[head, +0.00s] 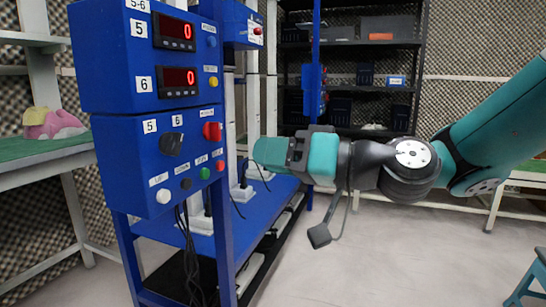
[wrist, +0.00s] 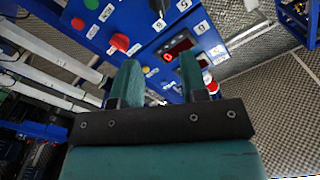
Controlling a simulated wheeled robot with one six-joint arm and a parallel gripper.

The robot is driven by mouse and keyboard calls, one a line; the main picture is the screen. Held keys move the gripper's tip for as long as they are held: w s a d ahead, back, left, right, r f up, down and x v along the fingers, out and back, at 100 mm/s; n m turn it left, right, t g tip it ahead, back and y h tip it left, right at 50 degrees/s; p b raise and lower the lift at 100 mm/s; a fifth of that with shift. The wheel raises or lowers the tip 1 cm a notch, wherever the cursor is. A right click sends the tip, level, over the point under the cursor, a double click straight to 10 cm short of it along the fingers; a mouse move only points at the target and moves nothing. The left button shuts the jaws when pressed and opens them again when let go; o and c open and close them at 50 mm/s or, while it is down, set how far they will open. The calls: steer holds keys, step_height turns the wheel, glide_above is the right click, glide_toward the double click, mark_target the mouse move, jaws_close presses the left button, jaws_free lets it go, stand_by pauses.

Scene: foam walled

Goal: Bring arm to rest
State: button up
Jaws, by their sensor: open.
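My gripper (wrist: 160,80) is open in the wrist view, its two teal fingers apart with nothing between them. In the head view my gripper (head: 262,152) is stretched out to the left, close to the right side of the blue control box (head: 150,170); whether it touches the box cannot be told. The box carries a black rotary switch, a red knob (head: 212,131), and several small buttons. In the wrist view the control panel (wrist: 130,25) appears tilted beyond the fingers, with the red knob (wrist: 119,42) to the left of them.
A blue bench (head: 255,212) with white columns stands behind and below my gripper. A dark shelf (head: 350,60) is at the back. A green-topped table (head: 45,147) with a pink object is at left. A stool (head: 530,285) is at lower right. Grey floor is clear in the middle.

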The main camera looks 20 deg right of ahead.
steer(key=s+a+f+n+g+h, duration=0.2)
steer(key=s+a+f+n+g, duration=0.15)
steer(key=s+f+g, duration=0.3)
steer(key=s+d+f+g+h, duration=0.4)
steer(key=s+f+h, duration=0.3)
steer(key=s, duration=0.3)
step_height(320, 180, up, 37)
steer(key=s+d+h+p, duration=0.1)
steer(key=p, duration=3.7)
steer(key=shift+d+r+m+p, duration=0.15)
steer(key=shift+r+m+p, duration=0.05)
steer(key=shift+m+p, duration=0.2)
